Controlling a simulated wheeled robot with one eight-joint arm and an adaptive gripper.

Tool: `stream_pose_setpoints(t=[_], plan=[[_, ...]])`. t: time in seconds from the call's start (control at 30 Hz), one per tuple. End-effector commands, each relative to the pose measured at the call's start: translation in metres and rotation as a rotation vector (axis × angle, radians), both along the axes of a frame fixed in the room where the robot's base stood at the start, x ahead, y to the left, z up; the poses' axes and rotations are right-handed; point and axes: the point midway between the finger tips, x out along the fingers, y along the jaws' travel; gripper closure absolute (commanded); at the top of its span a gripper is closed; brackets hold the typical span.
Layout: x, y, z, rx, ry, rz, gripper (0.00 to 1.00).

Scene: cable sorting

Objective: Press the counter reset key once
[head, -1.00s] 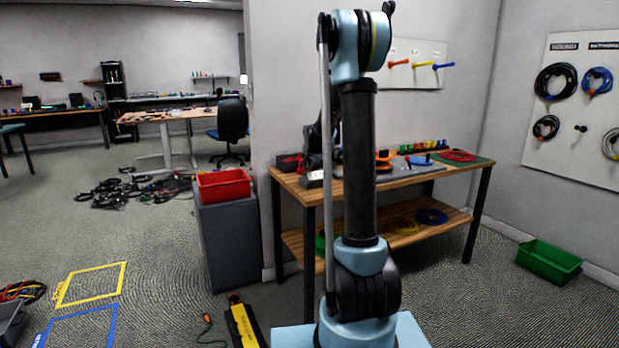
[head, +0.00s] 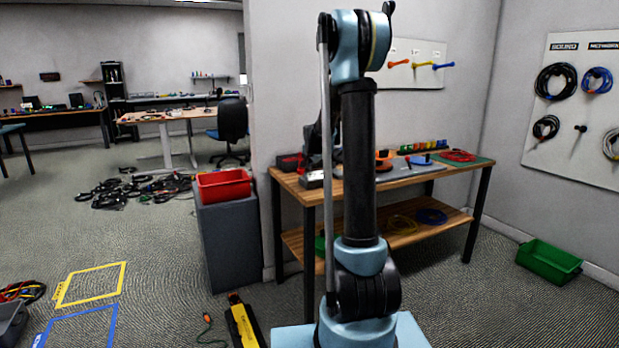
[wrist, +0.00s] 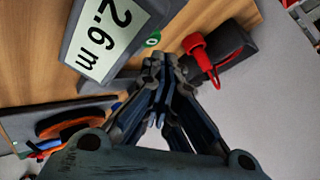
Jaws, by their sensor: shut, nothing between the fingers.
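The counter (wrist: 84,58) fills the upper left of the wrist view, a grey box with a pale display reading 2.6 m. A small round green key (wrist: 152,40) with a white mark sits at the counter's right end. My gripper (wrist: 160,62) is shut and empty. Its fingertips show just below the green key in the picture; I cannot tell the height gap, and no contact is clear. In the head view the counter (head: 312,181) is on the near left part of the workbench, and my arm hides much of that area.
A dark block with a red tool (wrist: 207,56) lies right of the fingertips. An orange disc (wrist: 66,122) on a dark plate lies lower left. The wooden bench (head: 290,183) edge is close. A red bin (head: 223,184) stands left of the bench.

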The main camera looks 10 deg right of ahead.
Motion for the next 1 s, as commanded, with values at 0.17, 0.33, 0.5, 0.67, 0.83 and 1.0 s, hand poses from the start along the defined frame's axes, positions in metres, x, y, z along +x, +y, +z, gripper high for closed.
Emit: stream_pose_setpoints(t=[0.17, 0.33, 0.5, 0.67, 0.83, 1.0], plan=[[0.0000, 0.0000, -0.0012, 0.000, 0.000, 0.000, 1.00], [-0.0002, 0.0002, -0.0057, 0.000, 0.000, 0.000, 1.00], [-0.0004, 0.0001, -0.0070, 0.000, 0.000, 0.000, 1.00], [-0.0004, 0.0003, -0.0070, 0.000, 0.000, 0.000, 1.00], [-0.0003, 0.0002, -0.0077, 0.000, 0.000, 0.000, 1.00], [-0.0003, 0.0002, -0.0092, 0.000, 0.000, 0.000, 1.00]])
